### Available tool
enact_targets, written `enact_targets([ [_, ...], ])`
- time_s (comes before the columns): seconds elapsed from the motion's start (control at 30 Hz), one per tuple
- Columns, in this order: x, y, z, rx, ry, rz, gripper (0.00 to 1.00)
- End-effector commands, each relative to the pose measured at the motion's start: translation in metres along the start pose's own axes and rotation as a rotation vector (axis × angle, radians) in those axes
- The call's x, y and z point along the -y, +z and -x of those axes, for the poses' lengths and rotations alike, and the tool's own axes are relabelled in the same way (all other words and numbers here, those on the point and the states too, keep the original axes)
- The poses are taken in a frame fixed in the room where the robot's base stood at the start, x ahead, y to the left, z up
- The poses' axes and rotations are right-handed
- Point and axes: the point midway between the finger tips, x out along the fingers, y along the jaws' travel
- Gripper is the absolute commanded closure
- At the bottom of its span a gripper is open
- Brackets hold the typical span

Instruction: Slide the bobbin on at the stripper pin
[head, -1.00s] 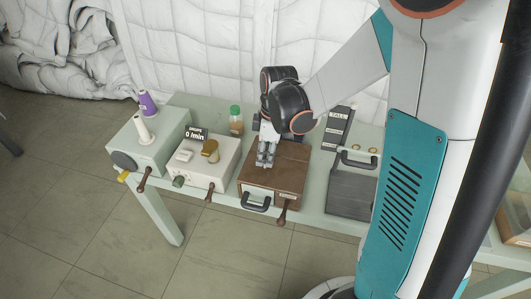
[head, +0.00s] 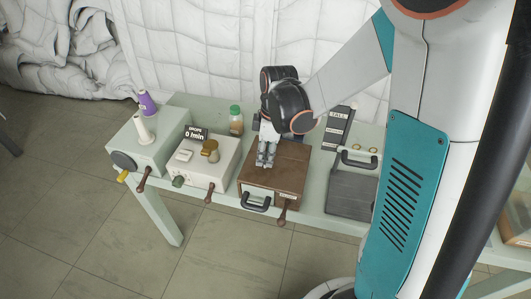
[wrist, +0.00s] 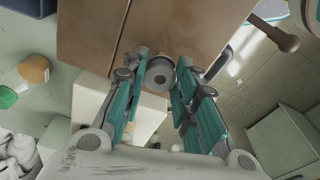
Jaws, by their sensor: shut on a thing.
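My gripper (head: 266,162) points down over the brown-topped box (head: 286,172) on the pale green bench. In the wrist view my gripper's fingers (wrist: 160,88) are closed on a small grey round piece with a dark centre hole, which looks like the bobbin (wrist: 160,74). It sits between the fingertips, close to the brown box's edge; whether it touches the box I cannot tell. In the head view the fingers hide the bobbin. I cannot pick out the stripper pin for certain.
A white box with a "DROPS 0 /min" display (head: 196,133) stands left of the brown box. Further left are a white spool (head: 143,128) and a purple cone (head: 148,103). A green-lidded jar (head: 236,121) stands behind.

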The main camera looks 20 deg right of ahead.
Motion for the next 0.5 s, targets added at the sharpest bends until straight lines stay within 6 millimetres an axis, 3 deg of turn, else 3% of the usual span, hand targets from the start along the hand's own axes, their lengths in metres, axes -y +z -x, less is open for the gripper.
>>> enact_targets([
  [0.5,0.000,0.001,-0.012,0.000,0.000,0.000,0.89],
])
